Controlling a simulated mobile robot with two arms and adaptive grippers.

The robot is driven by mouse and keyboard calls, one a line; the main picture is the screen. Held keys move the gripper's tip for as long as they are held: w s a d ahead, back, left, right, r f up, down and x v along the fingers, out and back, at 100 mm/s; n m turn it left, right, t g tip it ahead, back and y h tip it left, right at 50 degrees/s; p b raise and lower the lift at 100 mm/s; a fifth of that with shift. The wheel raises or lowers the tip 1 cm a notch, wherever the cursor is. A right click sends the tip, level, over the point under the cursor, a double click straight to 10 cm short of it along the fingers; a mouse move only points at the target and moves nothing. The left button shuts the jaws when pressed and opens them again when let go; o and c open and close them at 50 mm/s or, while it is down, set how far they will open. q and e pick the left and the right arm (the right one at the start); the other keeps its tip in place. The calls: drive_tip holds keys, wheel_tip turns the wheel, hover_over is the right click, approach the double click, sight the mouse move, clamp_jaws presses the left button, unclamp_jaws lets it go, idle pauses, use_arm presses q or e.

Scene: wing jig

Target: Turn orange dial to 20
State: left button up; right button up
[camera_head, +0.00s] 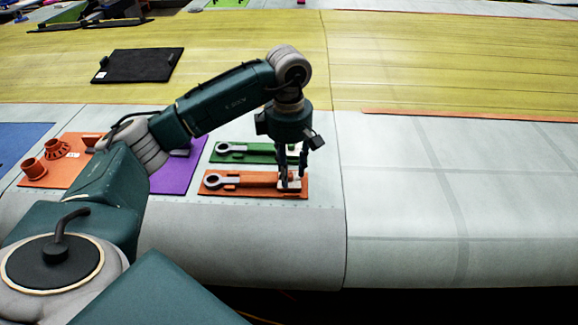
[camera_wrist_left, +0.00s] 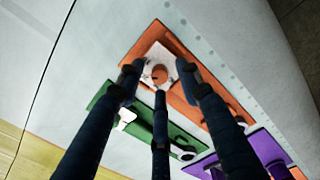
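The orange dial (camera_wrist_left: 160,74) is a small round knob on a white plate (camera_wrist_left: 157,60) at one end of an orange panel (camera_head: 252,193). In the head view it is mostly hidden behind my fingers. My left gripper (camera_head: 291,172) points down over the right end of that panel. In the left wrist view its three fingers (camera_wrist_left: 159,84) are spread, with their tips around the dial. I cannot tell whether any tip touches it. The dial's number marks are too small to read. My right gripper is not in view.
A green panel (camera_head: 232,158) with a grey wrench-shaped part lies behind the orange one. A purple panel (camera_head: 178,176) and another orange panel (camera_head: 37,172) with round fittings lie to the left, partly behind my arm. The wing surface (camera_head: 440,220) at right is clear.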

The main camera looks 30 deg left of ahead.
use_arm(q)
drive_tip(key=shift+f, duration=0.25)
drive_tip(key=shift+c, duration=0.2)
clamp_jaws()
drive_tip(key=shift+w+f+n+b, duration=0.1)
drive_tip(key=shift+f+n+b, duration=0.1)
drive_tip(key=shift+n+b, duration=1)
drive_tip(key=shift+b, duration=0.1)
drive_tip(key=shift+r+n, duration=0.2)
drive_tip(key=shift+n, duration=0.2)
